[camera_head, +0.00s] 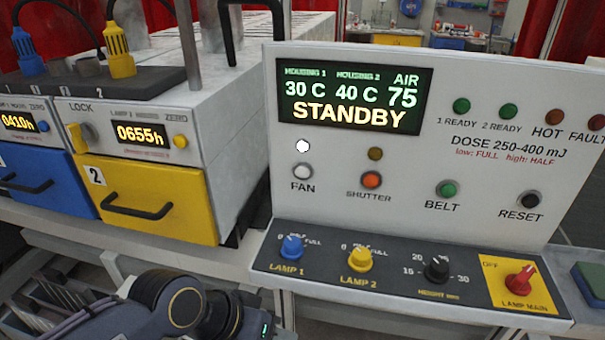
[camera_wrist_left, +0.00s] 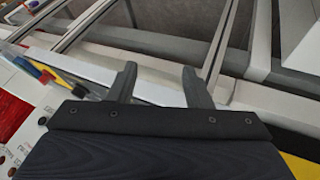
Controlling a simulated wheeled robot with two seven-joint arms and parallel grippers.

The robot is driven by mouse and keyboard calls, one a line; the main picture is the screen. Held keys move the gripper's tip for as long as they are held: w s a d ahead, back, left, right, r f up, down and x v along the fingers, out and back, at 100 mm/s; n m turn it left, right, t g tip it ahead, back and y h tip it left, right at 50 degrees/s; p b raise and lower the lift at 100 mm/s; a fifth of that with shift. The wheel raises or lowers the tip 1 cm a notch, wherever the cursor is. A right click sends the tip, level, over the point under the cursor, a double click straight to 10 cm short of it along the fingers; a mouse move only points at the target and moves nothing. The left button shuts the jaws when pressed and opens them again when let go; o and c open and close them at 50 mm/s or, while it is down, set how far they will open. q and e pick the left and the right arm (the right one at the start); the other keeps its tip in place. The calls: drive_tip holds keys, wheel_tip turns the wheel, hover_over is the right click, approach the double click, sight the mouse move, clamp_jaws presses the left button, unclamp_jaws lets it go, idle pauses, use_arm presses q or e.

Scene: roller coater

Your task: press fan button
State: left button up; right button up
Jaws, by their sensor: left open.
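The FAN button (camera_head: 302,171) is a pale round button in a metal ring on the white control panel (camera_head: 330,215). A bright white lamp (camera_head: 303,146) sits just above it. The screen (camera_head: 353,97) reads STANDBY, with 30 C, 40 C and AIR 75. My left gripper (camera_wrist_left: 160,82) shows in the left wrist view with its two fingers apart and nothing between them. It is apart from the FAN button. In the head view my left arm is at the bottom left, below the panel, and its fingers are not visible. My right gripper is not in view.
SHUTTER (camera_head: 371,180), BELT (camera_head: 447,189) and RESET (camera_head: 530,199) buttons lie right of FAN. Below, a sloped dark strip carries knobs, including blue LAMP 1 (camera_head: 292,247) and red LAMP MAIN (camera_head: 520,281). A yellow drawer (camera_head: 160,205) stands to the left.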

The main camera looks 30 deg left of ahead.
use_arm(q)
clamp_jaws()
idle(1.4)
